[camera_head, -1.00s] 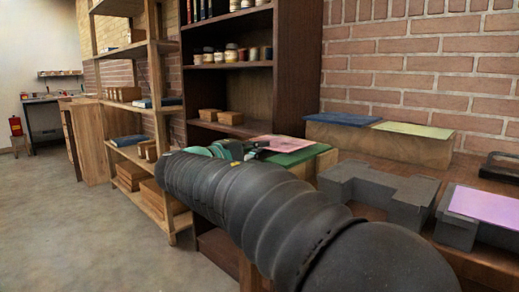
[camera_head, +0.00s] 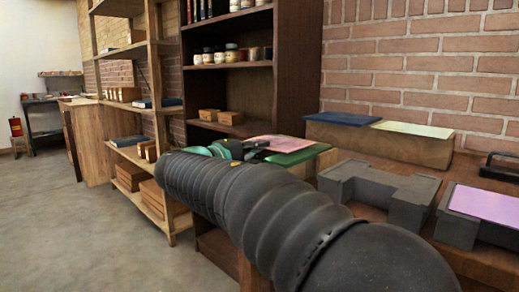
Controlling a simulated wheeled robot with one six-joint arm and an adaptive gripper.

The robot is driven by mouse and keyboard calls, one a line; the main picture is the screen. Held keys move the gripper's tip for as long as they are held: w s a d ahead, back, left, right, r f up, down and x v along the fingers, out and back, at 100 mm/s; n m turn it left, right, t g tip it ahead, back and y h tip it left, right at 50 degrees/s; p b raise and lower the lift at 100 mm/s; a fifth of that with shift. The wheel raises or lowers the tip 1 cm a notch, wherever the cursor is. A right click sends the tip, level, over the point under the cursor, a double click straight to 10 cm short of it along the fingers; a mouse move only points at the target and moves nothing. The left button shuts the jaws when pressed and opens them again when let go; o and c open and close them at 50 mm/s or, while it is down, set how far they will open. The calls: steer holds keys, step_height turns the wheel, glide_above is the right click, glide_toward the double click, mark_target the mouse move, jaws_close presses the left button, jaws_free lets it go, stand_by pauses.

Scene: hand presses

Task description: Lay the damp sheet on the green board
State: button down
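A pink sheet (camera_head: 280,142) shows at the green board (camera_head: 298,156), over its far left part. Whether the sheet rests fully on the board or is partly held up cannot be told. My gripper (camera_head: 254,147) is at the left edge of the pink sheet, with a dark finger close to it. My black arm hides most of the gripper and the near side of the board, so I cannot see whether the fingers are open or shut. Which sheet is the damp one does not show.
A wooden block (camera_head: 377,147) at the wall carries a blue piece (camera_head: 343,119) and a pale green sheet (camera_head: 413,130). A grey notched block (camera_head: 382,185) stands in front. A purple-pink sheet (camera_head: 487,204) lies on another grey block at the right. Shelves (camera_head: 228,66) stand behind.

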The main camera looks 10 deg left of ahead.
steer(key=c, duration=1)
jaws_free()
steer(key=shift+c, duration=0.2)
steer(key=v, duration=0.6)
steer(key=shift+s+a+b, duration=0.15)
steer(key=shift+s+b, duration=0.05)
steer(key=shift+b, duration=0.15)
stand_by(0.5)
